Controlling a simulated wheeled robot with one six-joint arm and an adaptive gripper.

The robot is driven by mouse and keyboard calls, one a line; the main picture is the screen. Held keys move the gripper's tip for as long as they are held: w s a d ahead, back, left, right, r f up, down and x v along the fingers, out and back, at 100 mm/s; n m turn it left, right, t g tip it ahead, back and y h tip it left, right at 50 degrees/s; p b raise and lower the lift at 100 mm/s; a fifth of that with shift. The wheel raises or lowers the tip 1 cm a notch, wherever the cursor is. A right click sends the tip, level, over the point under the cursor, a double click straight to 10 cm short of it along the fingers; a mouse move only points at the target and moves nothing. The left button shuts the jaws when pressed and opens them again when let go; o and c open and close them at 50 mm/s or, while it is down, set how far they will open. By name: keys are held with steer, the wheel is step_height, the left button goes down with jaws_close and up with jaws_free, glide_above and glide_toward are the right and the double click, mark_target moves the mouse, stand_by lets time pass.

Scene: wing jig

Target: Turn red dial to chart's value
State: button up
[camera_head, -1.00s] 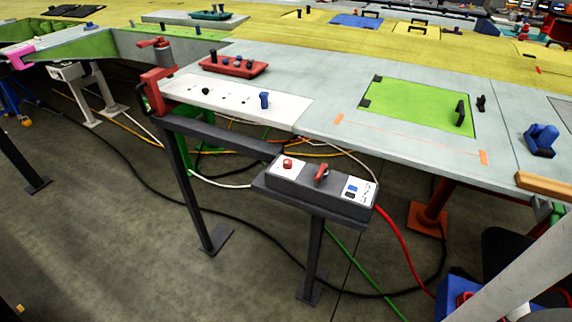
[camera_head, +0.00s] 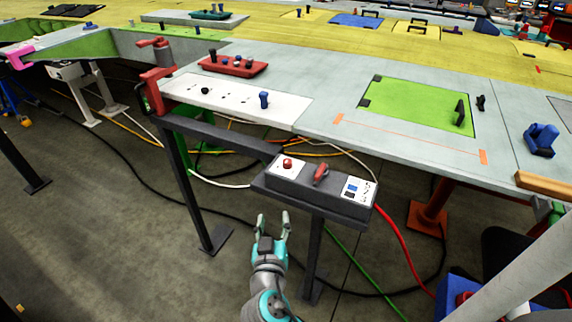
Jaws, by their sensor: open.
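The red dial (camera_head: 320,174) is a red handle on top of a dark grey control box (camera_head: 330,197), which stands on a post in front of the wing. A small white chart (camera_head: 355,189) with a blue patch is on the box's right end; its writing is too small to read. A red button (camera_head: 287,163) on a white plate is at the box's left end. My gripper (camera_head: 272,218) is open and empty, below and left of the dial, in front of the box and apart from it.
The wing panel (camera_head: 330,80) stretches behind the box. A dark rail (camera_head: 220,134) runs from the box to a red clamp (camera_head: 158,85) at the left. A red hose (camera_head: 400,235) hangs at the right. Free floor lies left of my arm.

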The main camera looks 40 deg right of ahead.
mark_target(286, 164)
step_height(286, 164, up, 8)
steer(key=w+d+m+g+h, duration=0.2)
steer(key=m+g+h, duration=0.1)
steer(key=m+h, duration=0.15)
steer(key=shift+m+y, duration=0.35)
steer(key=x, duration=1)
steer(key=shift+w+d+f, duration=0.1)
steer(key=shift+w+d, duration=0.1)
steer(key=shift+d, duration=0.05)
jaws_close()
